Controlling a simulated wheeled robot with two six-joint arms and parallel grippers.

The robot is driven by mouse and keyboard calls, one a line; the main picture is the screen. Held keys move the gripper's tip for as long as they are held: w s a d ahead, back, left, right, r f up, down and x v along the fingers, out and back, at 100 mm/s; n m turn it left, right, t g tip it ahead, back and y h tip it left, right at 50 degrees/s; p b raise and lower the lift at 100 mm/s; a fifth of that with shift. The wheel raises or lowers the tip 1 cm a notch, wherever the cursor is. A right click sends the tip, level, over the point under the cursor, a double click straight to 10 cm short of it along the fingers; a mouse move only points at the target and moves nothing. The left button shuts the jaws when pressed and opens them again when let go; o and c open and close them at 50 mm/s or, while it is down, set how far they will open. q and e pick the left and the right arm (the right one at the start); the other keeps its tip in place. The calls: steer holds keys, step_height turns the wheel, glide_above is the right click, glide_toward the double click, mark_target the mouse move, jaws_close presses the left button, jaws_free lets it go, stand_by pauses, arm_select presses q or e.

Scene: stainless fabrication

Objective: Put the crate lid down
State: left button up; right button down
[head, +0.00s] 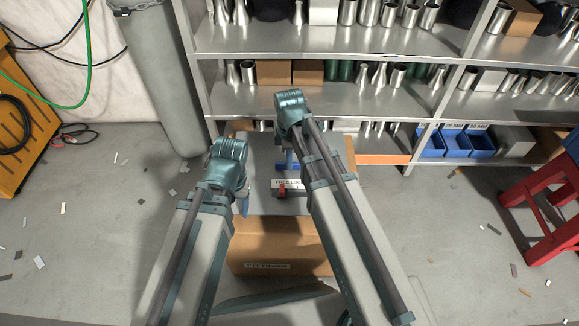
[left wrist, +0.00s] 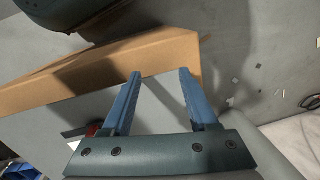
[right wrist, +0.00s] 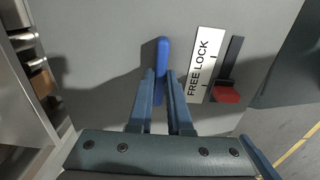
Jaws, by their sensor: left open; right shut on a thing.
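The grey lid (head: 268,207) lies over the brown crate (head: 275,249), which stands below and between my arms. Whether it rests on the rim or hangs just above it, I cannot tell. In the right wrist view the lid (right wrist: 95,35) has a blue handle (right wrist: 162,58), a FREE LOCK label (right wrist: 206,65) and a red slider (right wrist: 227,95). My right gripper (right wrist: 163,75) is shut on the blue handle. My left gripper (left wrist: 160,72) is open and empty, close to a brown crate edge (left wrist: 160,54). Its fingers (head: 243,205) show at the lid's left side.
A steel shelf rack (head: 340,105) with metal parts stands behind the crate. Blue bins (head: 457,143) sit on its low shelf. A red stool (head: 545,205) stands at right, a grey cylinder (head: 165,80) at left. The floor on both sides is mostly clear, with small scraps.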

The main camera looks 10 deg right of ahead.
arm_select(q)
step_height(320, 180, down, 4)
steer(key=b, duration=0.3)
steer(key=shift+r, duration=0.15)
arm_select(e)
step_height(320, 180, down, 4)
steer(key=shift+r, duration=0.2)
arm_select(q)
steer(key=shift+r, duration=0.15)
arm_select(e)
steer(key=shift+r, duration=0.15)
steer(key=c, duration=0.8)
jaws_free()
steer(key=shift+c, duration=0.2)
